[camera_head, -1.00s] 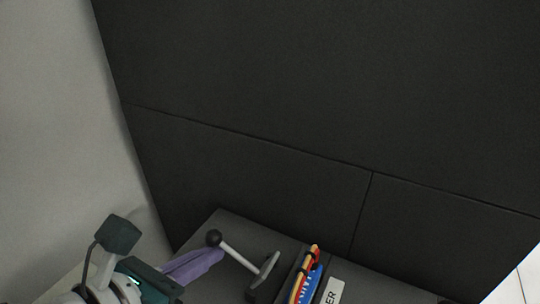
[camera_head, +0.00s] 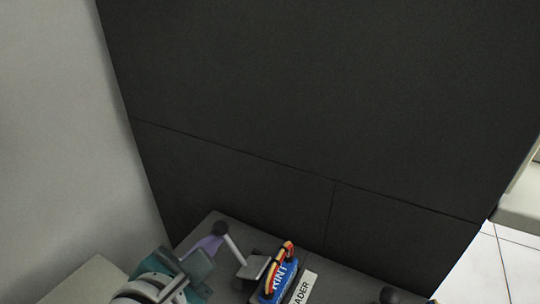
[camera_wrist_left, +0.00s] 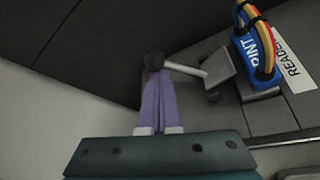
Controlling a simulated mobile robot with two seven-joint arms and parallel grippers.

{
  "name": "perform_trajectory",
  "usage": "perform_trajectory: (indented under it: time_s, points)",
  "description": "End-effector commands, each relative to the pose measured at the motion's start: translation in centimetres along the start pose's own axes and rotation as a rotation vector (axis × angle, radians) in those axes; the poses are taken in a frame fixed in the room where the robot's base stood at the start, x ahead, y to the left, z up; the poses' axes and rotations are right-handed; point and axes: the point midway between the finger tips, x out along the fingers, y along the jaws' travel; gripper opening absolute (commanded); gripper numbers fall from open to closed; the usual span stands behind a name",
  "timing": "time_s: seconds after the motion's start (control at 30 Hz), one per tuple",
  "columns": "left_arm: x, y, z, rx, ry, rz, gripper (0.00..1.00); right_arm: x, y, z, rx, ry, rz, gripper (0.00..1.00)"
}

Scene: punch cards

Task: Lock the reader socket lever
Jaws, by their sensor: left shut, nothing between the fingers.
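The reader socket lever is a grey rod (camera_head: 234,246) with a black ball knob (camera_head: 219,228), rising from a grey plate (camera_head: 253,267) on the dark grey machine top. My left gripper (camera_head: 213,239) has purple fingers, shut and empty, with their tips at the knob. In the left wrist view the fingers (camera_wrist_left: 158,82) point at the knob (camera_wrist_left: 154,61), which overlaps the tips; I cannot tell whether they touch. The rod (camera_wrist_left: 186,69) runs right from the knob to the plate (camera_wrist_left: 217,66). My right gripper is not in view.
A blue block marked "PRINT" (camera_head: 271,287) with a rainbow ribbon loop stands right of the lever. A white "READER" label (camera_head: 303,287) lies beside it. Another black knob (camera_head: 389,294) shows at the bottom right. A tall black panel (camera_head: 320,110) rises behind.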

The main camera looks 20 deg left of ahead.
Motion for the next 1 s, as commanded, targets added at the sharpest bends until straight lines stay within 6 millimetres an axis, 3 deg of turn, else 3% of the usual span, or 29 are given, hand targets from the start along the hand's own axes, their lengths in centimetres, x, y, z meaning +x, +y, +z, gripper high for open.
perform_trajectory:
  time_s: [0.5, 1.0]
  points:
    - [-1.1, -1.9, 2.2, 0.352, 0.001, 0.192, 0.0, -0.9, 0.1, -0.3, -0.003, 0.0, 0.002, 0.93]
    - [-1.4, -2.5, 2.6, 0.457, 0.001, 0.25, 0.0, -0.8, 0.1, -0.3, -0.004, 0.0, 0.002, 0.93]
